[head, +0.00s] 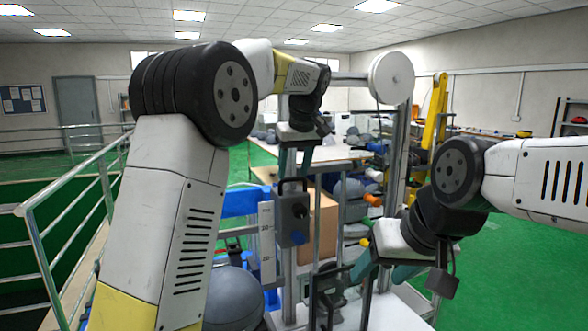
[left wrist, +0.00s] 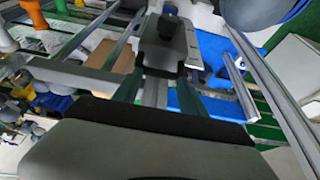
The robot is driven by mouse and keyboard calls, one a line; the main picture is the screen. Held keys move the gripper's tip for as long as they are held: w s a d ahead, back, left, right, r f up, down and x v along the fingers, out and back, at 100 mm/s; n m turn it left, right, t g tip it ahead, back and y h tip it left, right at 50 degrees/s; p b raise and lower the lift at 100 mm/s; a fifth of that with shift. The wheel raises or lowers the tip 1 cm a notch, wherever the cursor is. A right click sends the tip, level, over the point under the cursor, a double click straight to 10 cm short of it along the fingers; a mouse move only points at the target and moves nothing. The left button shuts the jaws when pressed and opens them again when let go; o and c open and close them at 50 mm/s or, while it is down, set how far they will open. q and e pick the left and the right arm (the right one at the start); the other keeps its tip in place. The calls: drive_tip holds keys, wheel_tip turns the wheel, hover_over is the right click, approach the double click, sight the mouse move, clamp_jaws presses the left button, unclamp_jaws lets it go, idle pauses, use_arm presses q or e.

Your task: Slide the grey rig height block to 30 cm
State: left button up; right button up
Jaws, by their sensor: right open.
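My left gripper (head: 294,161) is open, fingers pointing down, just above the handle. In the left wrist view, the grey block (left wrist: 184,42) lies beyond the spread fingers of the left gripper (left wrist: 157,92). My right gripper (head: 383,272) is open and empty, right of the rail and lower.
A large grey ball (head: 233,298) rests low at the left. A cardboard box (head: 325,222) stands behind the rail. A second upright post with a white wheel (head: 391,77) stands at the right. A metal railing (head: 45,250) runs along the left. Green floor is free at the far right.

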use_arm(q)
drive_tip(key=o, duration=0.5)
drive_tip(key=v, duration=0.7)
drive_tip(key=shift+s+r, duration=0.2)
drive_tip(key=shift+r, duration=0.15)
